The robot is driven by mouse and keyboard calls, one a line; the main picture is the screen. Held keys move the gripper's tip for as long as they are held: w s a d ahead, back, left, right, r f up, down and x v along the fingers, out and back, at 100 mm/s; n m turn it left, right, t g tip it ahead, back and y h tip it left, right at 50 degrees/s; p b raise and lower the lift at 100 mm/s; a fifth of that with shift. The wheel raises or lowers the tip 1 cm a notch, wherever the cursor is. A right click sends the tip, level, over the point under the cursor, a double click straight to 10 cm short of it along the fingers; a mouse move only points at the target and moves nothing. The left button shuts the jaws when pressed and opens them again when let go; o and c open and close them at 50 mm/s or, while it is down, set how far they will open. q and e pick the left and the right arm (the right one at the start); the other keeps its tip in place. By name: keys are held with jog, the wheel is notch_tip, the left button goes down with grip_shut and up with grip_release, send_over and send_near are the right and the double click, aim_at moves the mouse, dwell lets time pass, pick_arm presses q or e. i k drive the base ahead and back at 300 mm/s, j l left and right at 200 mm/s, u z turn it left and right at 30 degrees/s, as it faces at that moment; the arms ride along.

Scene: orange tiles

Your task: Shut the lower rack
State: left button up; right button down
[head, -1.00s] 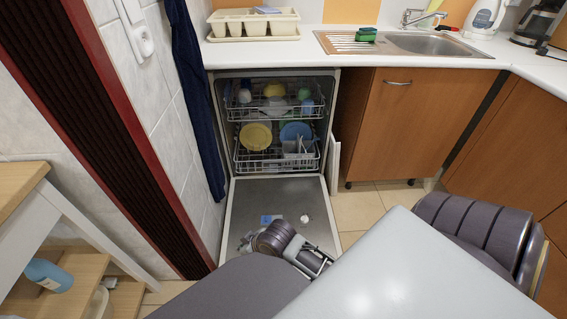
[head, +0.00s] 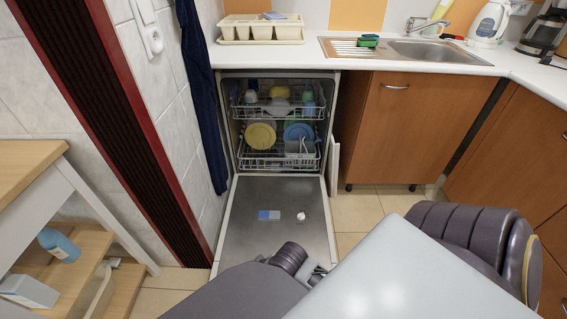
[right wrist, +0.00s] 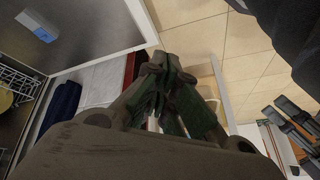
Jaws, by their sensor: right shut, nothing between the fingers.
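The lower rack (head: 278,162) holds a yellow plate (head: 261,136), a blue plate and a pale basket. It sits at the mouth of the open dishwasher, and I cannot tell exactly how far out it is. It also shows at the left edge of the right wrist view (right wrist: 18,82). My left gripper (head: 316,273) is near the lower end of the dropped door, apart from the rack and partly hidden; its jaws are unclear. My right gripper (right wrist: 163,78) is shut and empty in the right wrist view, away from the rack. It is hidden in the head view.
The dishwasher door (head: 265,198) lies open and flat. An upper rack (head: 278,108) with dishes is above. A wooden cabinet (head: 405,130) stands to the right and a shelf unit (head: 75,250) to the left. Floor tiles (head: 358,208) right of the door are clear.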

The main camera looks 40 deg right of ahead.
aim_at(280, 143)
jog(key=k+l+u, duration=0.4)
jog(key=k, duration=0.2)
jog(key=k+l+u, duration=0.15)
jog(key=l, duration=0.25)
jog(key=k+l+u, duration=0.1)
jog(key=l, duration=0.3)
jog(key=k+l+u, duration=0.15)
jog(key=l, duration=0.2)
jog(key=l+u, duration=0.2)
jog(key=l, duration=0.4)
jog(key=k+l+u, duration=0.15)
jog(key=l, duration=0.45)
jog(key=l+u, duration=0.15)
jog(key=l, duration=0.4)
jog(key=l+u, duration=0.15)
jog(key=l, duration=0.35)
jog(key=k, duration=0.05)
